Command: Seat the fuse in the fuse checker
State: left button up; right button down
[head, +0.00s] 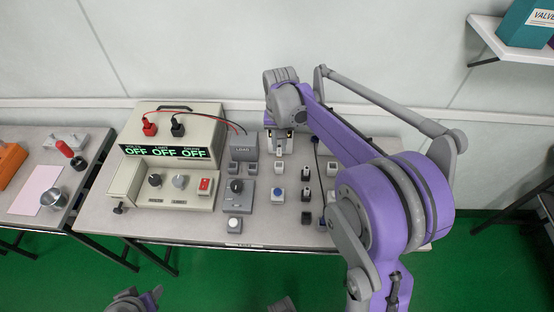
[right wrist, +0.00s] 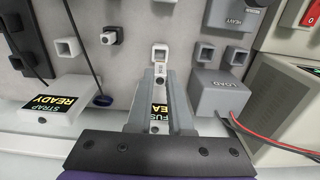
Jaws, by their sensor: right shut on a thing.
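My right gripper (head: 283,140) hangs over the back of the table. In the right wrist view its fingers (right wrist: 161,84) are shut on a small grey piece (right wrist: 160,76), which I take to be the fuse; the fingers cover most of it. My left gripper cannot be made out.
A "STRAP READY" box (right wrist: 62,103) is left of the fingers and a grey "LOAD" box (right wrist: 218,94) close on the right. Several small sockets and plugs stand on the table (head: 262,222). A large tester (head: 177,130) with red and black plugs stands at left; a shelf (head: 510,45) is upper right.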

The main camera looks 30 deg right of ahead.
aim_at(279, 156)
jog(key=shift+f, duration=3.2)
jog(key=shift+f, duration=0.1)
jog(key=c, duration=0.8)
grip_release()
jog(key=shift+b, duration=0.3)
jog(key=shift+c, duration=0.2)
